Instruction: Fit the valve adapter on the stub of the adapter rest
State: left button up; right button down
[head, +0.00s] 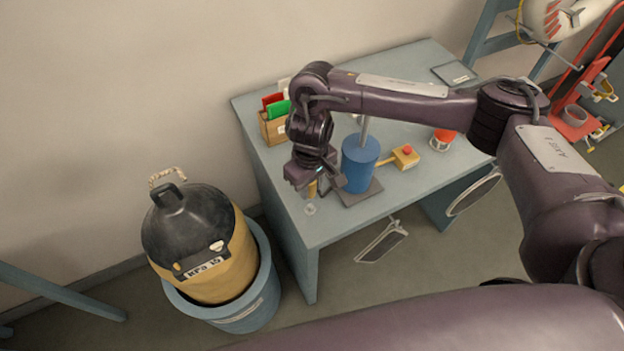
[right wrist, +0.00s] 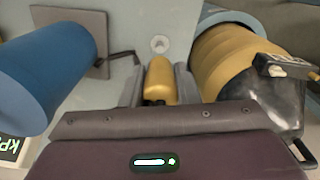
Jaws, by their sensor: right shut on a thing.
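My right gripper (head: 318,187) is shut on a yellow cylindrical piece, the valve adapter (head: 312,188), and holds it over the table's near left corner. In the right wrist view the adapter (right wrist: 161,82) sits between the two fingers, its far end pointing at the tabletop. A small pale round piece with a hole, seemingly the stub of the adapter rest (right wrist: 159,44), stands on the table just beyond the adapter; it also shows in the head view (head: 310,209). The adapter looks apart from it; the exact gap is unclear. My left gripper is out of view.
A blue cylinder (head: 360,163) on a grey plate stands close beside the gripper. A yellow box with a red button (head: 405,156), a red-topped item (head: 443,137) and a file box (head: 273,128) are on the table (head: 330,228). A yellow-black cylinder (head: 215,262) stands in a blue tub at left.

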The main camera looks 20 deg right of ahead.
jog(key=shift+r+p, duration=0.15)
jog(key=shift+p, duration=0.35)
jog(key=shift+f+b, duration=1.2)
jog(key=shift+f, duration=1.3)
jog(key=shift+p, duration=0.45)
jog(key=shift+p, duration=0.4)
